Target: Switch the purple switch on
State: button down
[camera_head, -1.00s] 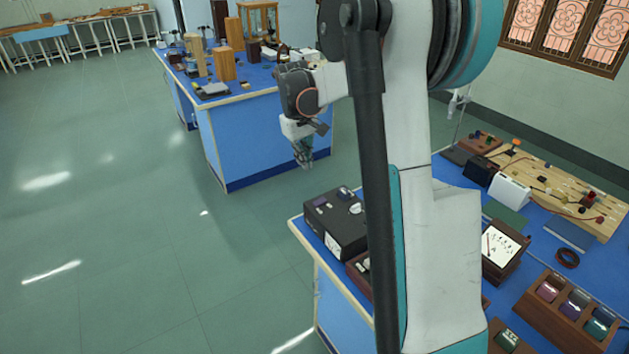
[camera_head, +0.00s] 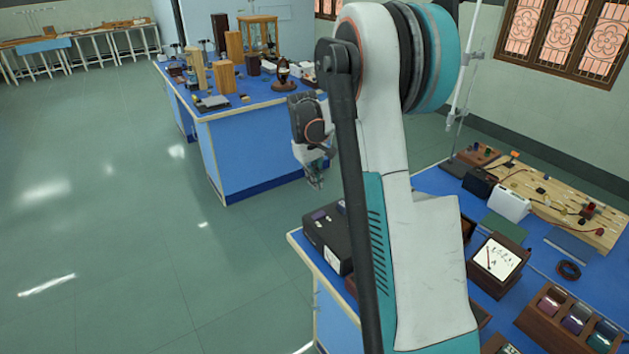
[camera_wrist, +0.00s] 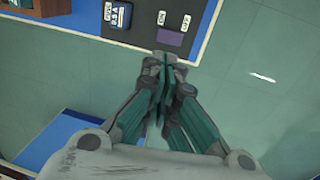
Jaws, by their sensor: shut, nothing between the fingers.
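A purple switch (camera_wrist: 171,37) is on the top of a black box at the top of the wrist view. It also shows small in the head view (camera_head: 319,215), near the box's left end. Small white labels (camera_wrist: 186,22) sit beside it, too small to read surely. The switch position is not clear. My gripper (camera_wrist: 165,62) is shut and empty; its fingertips appear just below the switch in the wrist view, apart from it. In the head view my gripper (camera_head: 316,184) hangs above and behind the black box (camera_head: 326,240), over the floor gap.
The blue bench (camera_head: 298,238) holds a meter (camera_head: 495,258), several coloured spools (camera_head: 577,318) and a wooden board (camera_head: 563,205). Another blue bench (camera_head: 248,150) stands behind. Open floor lies left.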

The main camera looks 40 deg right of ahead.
aim_at(316, 214)
jog(key=f+b, duration=0.1)
jog(key=f, duration=0.2)
jog(key=d+f+b, duration=0.1)
jog(key=f, duration=0.6)
jog(key=shift+d+b, duration=0.2)
jog(key=shift+b, duration=0.2)
jog(key=shift+f, duration=0.1)
jog(key=shift+d+f+y, duration=0.15)
jog(key=shift+f+y, duration=0.15)
jog(key=shift+y, duration=0.2)
jog(key=shift+a+r, duration=0.15)
jog(key=shift+a, duration=0.65)
notch_tip(316, 214, up, 14)
jog(key=d+p, duration=0.2)
jog(key=p, duration=0.2)
jog(key=shift+p, duration=0.35)
jog(key=shift+a, duration=0.1)
